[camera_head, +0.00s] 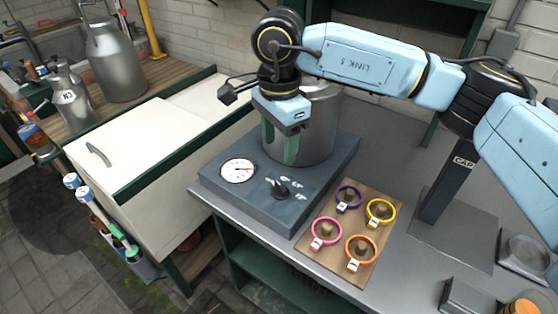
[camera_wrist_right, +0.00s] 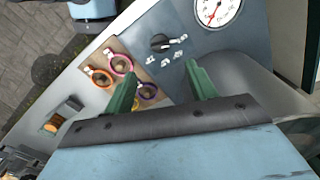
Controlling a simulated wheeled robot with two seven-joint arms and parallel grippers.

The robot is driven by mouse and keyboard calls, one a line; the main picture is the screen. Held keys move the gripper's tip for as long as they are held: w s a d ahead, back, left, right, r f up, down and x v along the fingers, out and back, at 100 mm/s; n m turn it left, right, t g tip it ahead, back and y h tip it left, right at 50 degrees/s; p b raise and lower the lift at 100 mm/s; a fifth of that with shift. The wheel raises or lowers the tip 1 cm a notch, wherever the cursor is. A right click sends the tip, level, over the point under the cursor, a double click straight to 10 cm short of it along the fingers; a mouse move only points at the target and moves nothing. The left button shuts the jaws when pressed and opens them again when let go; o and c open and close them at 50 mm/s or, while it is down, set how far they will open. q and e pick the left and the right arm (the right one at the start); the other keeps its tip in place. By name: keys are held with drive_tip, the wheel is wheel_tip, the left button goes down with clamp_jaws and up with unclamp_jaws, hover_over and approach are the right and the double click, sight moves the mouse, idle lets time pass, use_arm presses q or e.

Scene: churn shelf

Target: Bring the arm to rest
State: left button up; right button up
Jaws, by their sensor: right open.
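My right arm comes in from the right in the head view, and its gripper (camera_head: 281,146) points down in front of the metal churn (camera_head: 317,125) on the grey scale-like base. Its two green fingers are apart with nothing between them; the right wrist view also shows this gripper (camera_wrist_right: 160,85) open. Whether the fingers touch the churn cannot be told. My left gripper does not show in either view.
The grey base (camera_head: 222,196) has a dial (camera_head: 238,171) and a black knob (camera_head: 281,189). A wooden board (camera_head: 327,265) with several coloured rings lies in front. A black post (camera_head: 447,185) stands at right. A white cabinet (camera_head: 150,150) and large churn (camera_head: 115,62) are left.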

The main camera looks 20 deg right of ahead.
drive_tip(key=shift+r, duration=1.05)
